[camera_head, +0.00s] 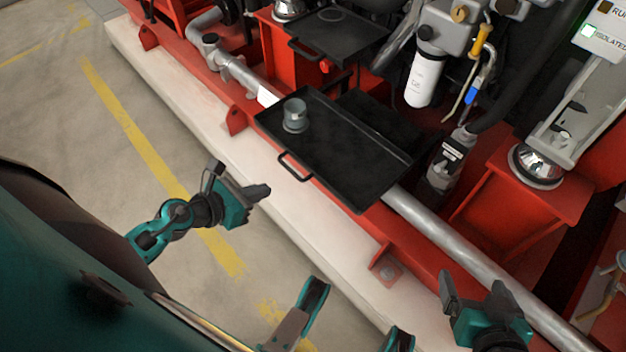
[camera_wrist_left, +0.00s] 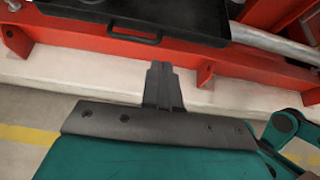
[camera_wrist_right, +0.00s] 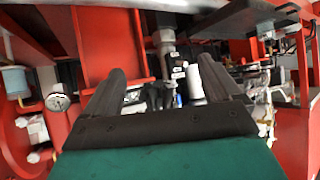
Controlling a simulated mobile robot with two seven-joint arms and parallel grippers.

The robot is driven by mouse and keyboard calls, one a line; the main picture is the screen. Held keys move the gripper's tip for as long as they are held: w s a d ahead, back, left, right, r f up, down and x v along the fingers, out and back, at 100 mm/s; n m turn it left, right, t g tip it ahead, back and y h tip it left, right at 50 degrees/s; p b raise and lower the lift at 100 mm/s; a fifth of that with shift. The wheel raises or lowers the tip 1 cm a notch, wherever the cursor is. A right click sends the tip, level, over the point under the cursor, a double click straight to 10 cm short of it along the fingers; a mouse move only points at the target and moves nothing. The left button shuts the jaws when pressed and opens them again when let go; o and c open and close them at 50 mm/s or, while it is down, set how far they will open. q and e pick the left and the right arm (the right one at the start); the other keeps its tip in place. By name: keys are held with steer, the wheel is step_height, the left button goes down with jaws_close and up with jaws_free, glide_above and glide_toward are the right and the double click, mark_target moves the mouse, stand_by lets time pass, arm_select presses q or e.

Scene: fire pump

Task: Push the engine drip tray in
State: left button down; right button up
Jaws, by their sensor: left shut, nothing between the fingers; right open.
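The engine drip tray (camera_head: 345,165) is a black, shallow rectangular tray with a loop handle (camera_head: 293,166) on its near side. It juts out over the red base rail, under the engine. A small grey cup-like piece (camera_head: 294,115) stands in it. The tray's near edge and handle also show at the top of the left wrist view (camera_wrist_left: 135,32). My left gripper (camera_head: 262,191) is shut and empty, in front of the handle and apart from it. My right gripper (camera_head: 470,290) is open and empty, at the lower right, away from the tray.
A second black tray (camera_head: 335,35) sits farther back. A silver pipe (camera_head: 450,245) runs along the red base rail (camera_head: 350,225) beneath the tray. A white filter (camera_head: 422,80) and hoses stand behind it. The pale plinth (camera_head: 250,170) and floor in front are clear.

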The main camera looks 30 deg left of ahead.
arm_select(q)
steer(key=b, duration=0.3)
glide_toward(304, 180)
steer(key=x, duration=0.5)
steer(key=shift+w+r, duration=0.1)
steer(key=shift+w, duration=0.15)
steer(key=shift+w+d+r, duration=0.1)
steer(key=shift+w+d, duration=0.1)
steer(key=shift+w, duration=0.35)
steer(key=shift+w+d+r, duration=0.1)
steer(key=shift+w+d, duration=0.1)
steer(key=shift+w, duration=0.35)
steer(key=shift+w+d, duration=0.25)
steer(key=shift+w, duration=0.4)
arm_select(e)
steer(key=shift+w+a+f+y, duration=0.25)
steer(key=shift+a+f+y, duration=0.05)
steer(key=shift+a+f, duration=0.3)
arm_select(q)
steer(key=shift+w, duration=0.1)
